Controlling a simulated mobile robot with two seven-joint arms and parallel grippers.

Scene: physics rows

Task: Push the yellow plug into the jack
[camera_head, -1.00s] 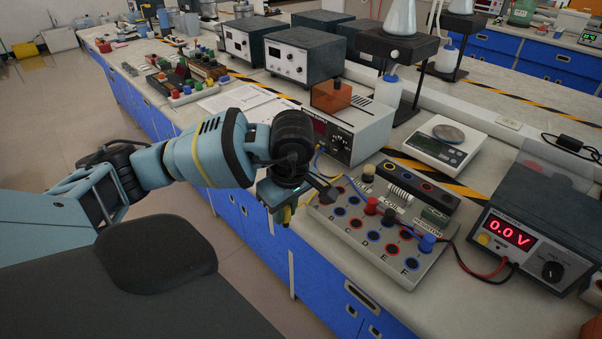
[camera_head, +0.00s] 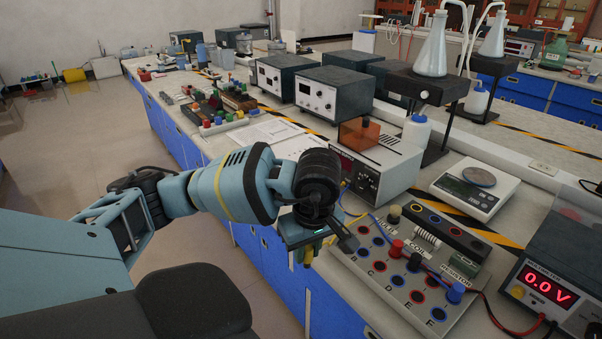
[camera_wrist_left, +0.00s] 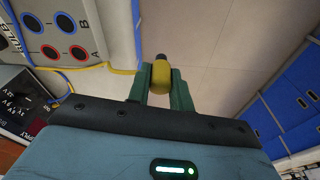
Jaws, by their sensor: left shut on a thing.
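My left gripper (camera_head: 305,256) is shut on the yellow plug, which shows between the green fingers in the left wrist view (camera_wrist_left: 160,80) with its dark tip pointing away from the wrist. The gripper hangs just off the left end of the grey jack board (camera_head: 408,303), over the floor side of the bench edge. The board carries rows of red-ringed and blue-ringed jacks with letters; jacks A (camera_wrist_left: 79,53) and B (camera_wrist_left: 66,22) lie left of the plug in the wrist view, apart from it. My right gripper is not in view.
A red plug (camera_head: 397,248) and a blue plug (camera_head: 455,292) stand in the board. A power supply (camera_head: 378,168) sits behind it, and a voltmeter (camera_head: 548,286) reading 0.0 V at right. A yellow wire (camera_wrist_left: 118,71) runs along the board's edge. Open floor lies left of the bench.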

